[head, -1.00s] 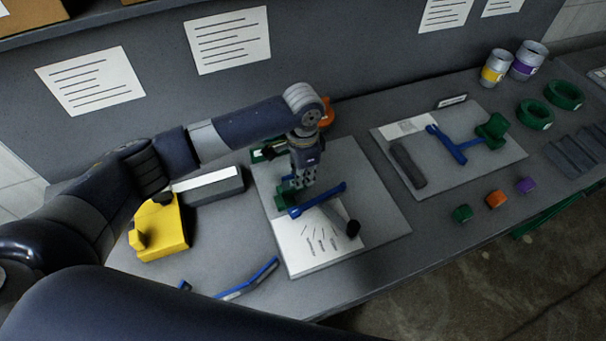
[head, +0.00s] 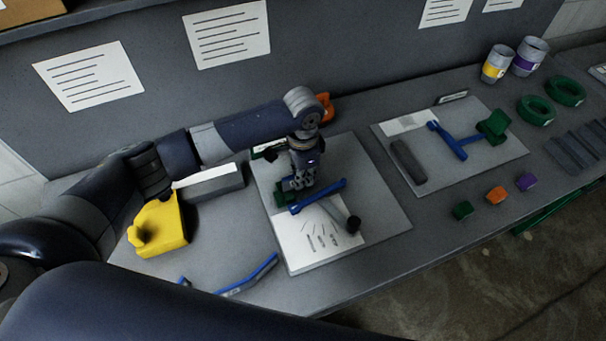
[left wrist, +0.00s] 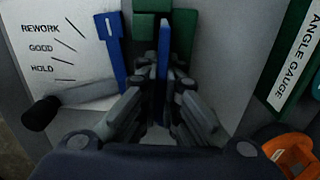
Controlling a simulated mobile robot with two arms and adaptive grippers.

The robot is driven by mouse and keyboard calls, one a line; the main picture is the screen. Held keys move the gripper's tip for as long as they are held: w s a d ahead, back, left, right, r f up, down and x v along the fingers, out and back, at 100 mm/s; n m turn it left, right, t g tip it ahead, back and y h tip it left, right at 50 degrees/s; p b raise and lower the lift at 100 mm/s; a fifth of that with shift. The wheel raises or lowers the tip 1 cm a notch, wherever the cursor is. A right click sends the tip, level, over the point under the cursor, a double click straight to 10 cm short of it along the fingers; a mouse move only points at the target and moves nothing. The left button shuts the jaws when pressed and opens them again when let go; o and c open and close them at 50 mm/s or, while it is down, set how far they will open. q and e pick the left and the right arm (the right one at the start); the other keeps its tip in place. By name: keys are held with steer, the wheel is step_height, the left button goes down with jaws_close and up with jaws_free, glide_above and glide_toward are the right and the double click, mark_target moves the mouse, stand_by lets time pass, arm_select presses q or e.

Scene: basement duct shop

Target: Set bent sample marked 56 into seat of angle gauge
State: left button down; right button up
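The angle gauge is a grey plate (head: 379,213) with green seat blocks (left wrist: 152,26), a blue pointer arm (head: 318,197), a grey lever with a black knob (head: 353,223) and a white card (head: 305,247) reading REWORK, GOOD, HOLD. My left gripper (left wrist: 163,62) is over the green blocks, its fingers closed in on a thin blue strip (left wrist: 163,42), a bent sample seen edge-on. The strip stands between green faces; whether it is fully seated is hidden. Its mark cannot be read. Another blue-edged bent strip (head: 252,277) lies at the bench front. My right gripper is not in view.
A yellow block (head: 165,228) and a grey block with a white top (head: 208,183) stand left of the gauge. A second plate (head: 480,165) with a blue-green fixture lies to the right. Small coloured pieces (head: 496,195), cans (head: 497,64) and green rings (head: 566,92) are further right.

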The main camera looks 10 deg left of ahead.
arm_select(q)
steer(key=shift+f, duration=0.25)
steer(key=c, duration=1.7)
jaws_free()
step_height(320, 180, up, 12)
steer(key=shift+r, duration=0.1)
